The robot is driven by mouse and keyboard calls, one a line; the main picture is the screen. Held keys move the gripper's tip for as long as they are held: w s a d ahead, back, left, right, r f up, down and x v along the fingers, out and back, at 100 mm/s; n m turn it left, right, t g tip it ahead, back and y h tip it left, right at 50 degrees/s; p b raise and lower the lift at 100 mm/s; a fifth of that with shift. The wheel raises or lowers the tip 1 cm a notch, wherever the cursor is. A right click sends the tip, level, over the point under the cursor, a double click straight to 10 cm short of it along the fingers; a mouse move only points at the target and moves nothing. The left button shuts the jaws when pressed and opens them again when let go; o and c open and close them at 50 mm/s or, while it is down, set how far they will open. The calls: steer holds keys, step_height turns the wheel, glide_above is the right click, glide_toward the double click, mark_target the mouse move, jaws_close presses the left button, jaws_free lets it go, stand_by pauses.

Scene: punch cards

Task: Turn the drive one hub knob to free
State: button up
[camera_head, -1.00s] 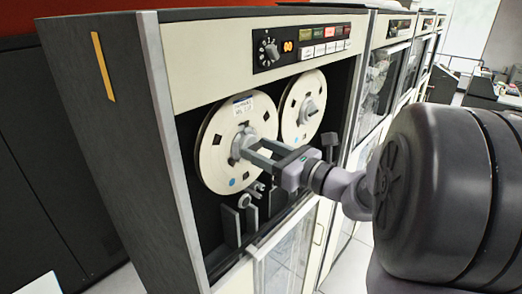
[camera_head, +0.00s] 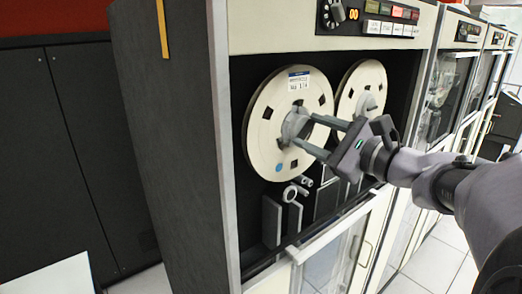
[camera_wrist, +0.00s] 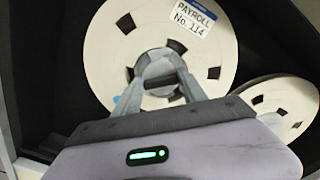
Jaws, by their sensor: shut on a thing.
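The drive one hub knob (camera_head: 294,125) is a grey knob at the middle of the left white tape reel (camera_head: 264,119). My gripper (camera_head: 303,127) reaches in from the right with its two fingers shut on the knob. In the wrist view my gripper's fingers (camera_wrist: 166,84) close on the hub, with a dark bar between them, and they hide most of the knob. The reel carries a label reading "PAYROLL No. 114" (camera_wrist: 190,16) and a blue dot. The knob's marking is hidden, so I cannot tell its setting.
A second reel (camera_head: 347,96) with its own hub sits close at the right, partly behind my gripper. Tape guides (camera_head: 296,192) stand below the reels. A control panel (camera_head: 373,18) is above. The cabinet's side frame (camera_head: 222,150) borders the left.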

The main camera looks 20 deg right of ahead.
steer(key=n+b, duration=0.3)
steer(key=b, duration=0.1)
steer(key=f+n+b, duration=0.1)
steer(key=n+b, duration=0.2)
steer(key=b, duration=0.2)
steer(key=n+b, duration=0.3)
steer(key=b, duration=0.1)
steer(key=shift+r, duration=0.15)
steer(key=shift+n+b, duration=0.3)
steer(key=shift+r, duration=0.15)
steer(key=o, duration=1.4)
steer(key=shift+c, duration=0.2)
steer(key=shift+s, duration=0.1)
